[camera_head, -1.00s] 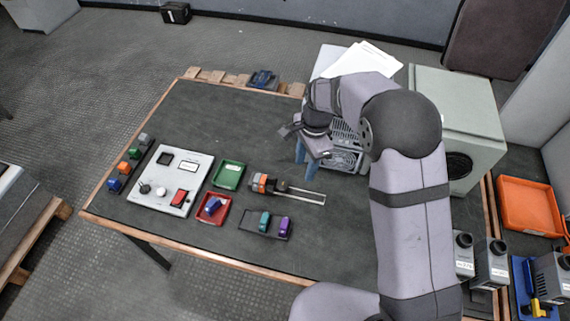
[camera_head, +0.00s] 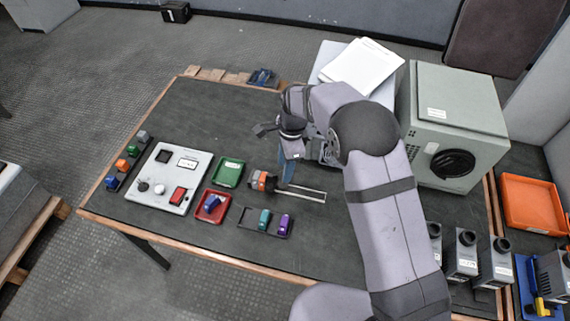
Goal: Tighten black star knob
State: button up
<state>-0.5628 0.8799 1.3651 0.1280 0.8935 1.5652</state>
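A clamp-like fixture with orange and dark parts (camera_head: 262,181) sits on the table at the left end of a pale slotted rail (camera_head: 310,194). No star shape can be made out at this size; the dark part at the fixture's right end is mostly hidden behind my gripper. My gripper (camera_head: 286,181) points down with its blue fingers over or beside that right end. Contact cannot be told. Its fingers overlap in this view, so their gap does not show. A small round black knob (camera_head: 143,187) stands on the white panel (camera_head: 170,178) further left.
A green tray (camera_head: 228,173) and a red tray with a blue block (camera_head: 214,207) lie left of the fixture. A dark tray holds teal and purple blocks (camera_head: 284,224) in front. A grey box machine (camera_head: 455,115) stands at right.

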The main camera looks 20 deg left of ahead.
notch_tip(320, 180, down, 4)
jog(key=shift+r+b, duration=0.2)
jog(key=shift+b, duration=1.05)
jog(key=shift+f+b, duration=0.7)
jog(key=shift+f, duration=1.05)
jog(key=c, duration=0.9)
jog(key=shift+c, duration=0.2)
